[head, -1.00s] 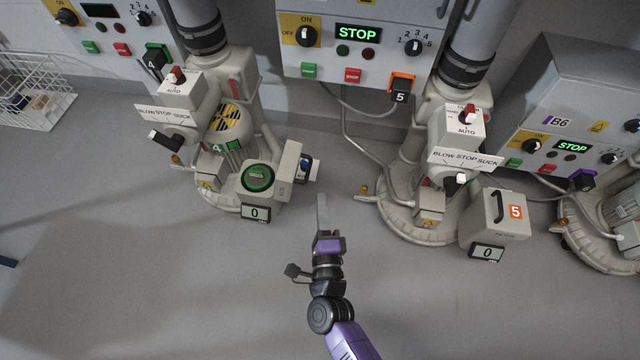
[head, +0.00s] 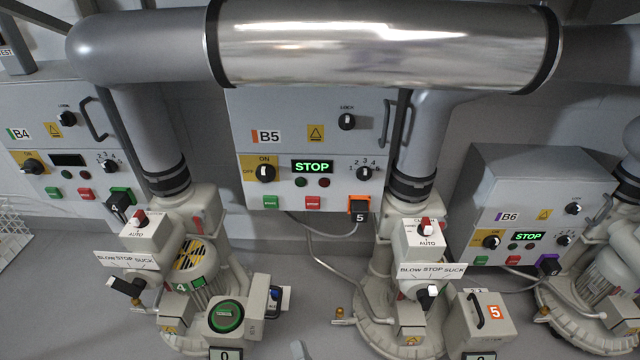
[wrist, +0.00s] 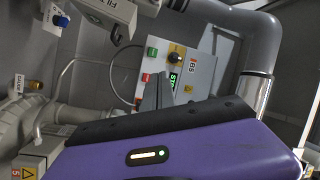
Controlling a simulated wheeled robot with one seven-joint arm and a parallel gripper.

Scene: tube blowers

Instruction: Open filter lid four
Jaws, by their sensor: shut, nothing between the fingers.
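Blower four (head: 190,262) stands at the left in the head view. Its filter box shows a round green-rimmed filter (head: 226,317) uncovered.
Blower five's filter lid (head: 490,318), with a dark handle and orange 5 label, is closed at the right. Control panel B5 (head: 315,180) is on the wall; it also shows in the wrist view (wrist: 188,72). A hose (head: 322,258) hangs below it. Floor between the blowers is clear.

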